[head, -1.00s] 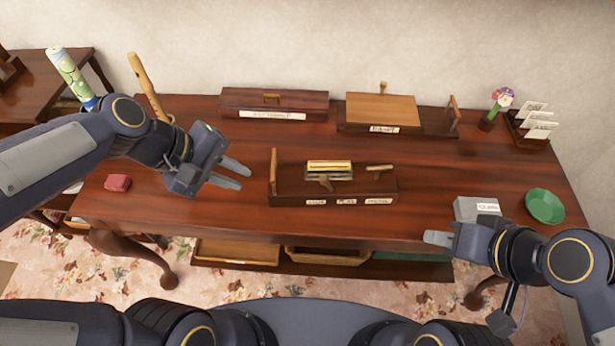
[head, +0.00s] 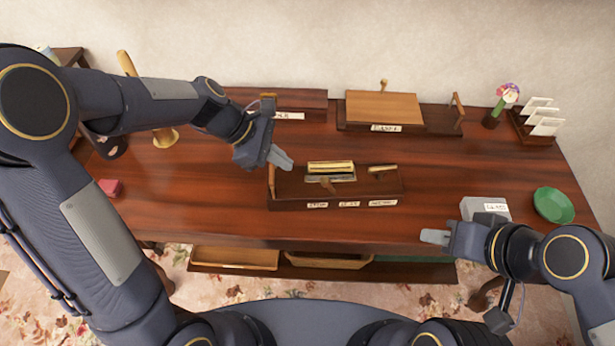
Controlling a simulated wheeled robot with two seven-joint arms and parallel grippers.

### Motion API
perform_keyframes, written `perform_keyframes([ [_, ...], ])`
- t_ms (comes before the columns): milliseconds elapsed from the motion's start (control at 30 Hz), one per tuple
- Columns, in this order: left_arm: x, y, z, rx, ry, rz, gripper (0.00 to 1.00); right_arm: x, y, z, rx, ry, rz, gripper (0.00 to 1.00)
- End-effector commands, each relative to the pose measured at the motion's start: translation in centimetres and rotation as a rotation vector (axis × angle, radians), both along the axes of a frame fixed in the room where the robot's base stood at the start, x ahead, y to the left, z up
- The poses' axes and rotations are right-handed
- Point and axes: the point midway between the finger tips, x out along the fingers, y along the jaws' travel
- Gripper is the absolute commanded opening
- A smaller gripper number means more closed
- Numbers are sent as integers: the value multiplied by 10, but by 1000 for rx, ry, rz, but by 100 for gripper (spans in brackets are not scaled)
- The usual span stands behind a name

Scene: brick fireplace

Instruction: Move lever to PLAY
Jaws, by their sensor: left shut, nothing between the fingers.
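The middle label (head: 349,204) is too small to read surely. A small wooden knob (head: 327,184) sits on the box below a brass bar (head: 331,167), between the first and middle labels. An upright wooden handle (head: 271,181) stands at the box's left end and another wooden handle (head: 382,168) lies at its right. My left gripper (head: 282,160) is shut and empty, by the top of the left handle; contact is unclear. My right gripper (head: 436,237) is at the front edge, its jaw gap hidden.
Behind stand a dark box (head: 312,98), partly hidden by my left arm, and a lighter lidded box (head: 383,107). A grey labelled block (head: 486,208) and green bowl (head: 553,205) are at right. Table between is clear.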

Motion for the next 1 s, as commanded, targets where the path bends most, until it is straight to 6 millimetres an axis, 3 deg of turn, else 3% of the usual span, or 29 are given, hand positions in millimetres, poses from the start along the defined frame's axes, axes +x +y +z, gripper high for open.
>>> perform_keyframes([
  [600, 0, -56, -70, 1, 2, -3, 0, 0, 0, -5, 0, 0, 0, 33],
  [1000, 0, -62, -78, 0, -1, -2, 0, 0, 0, -6, 0, 0, 0, 33],
])
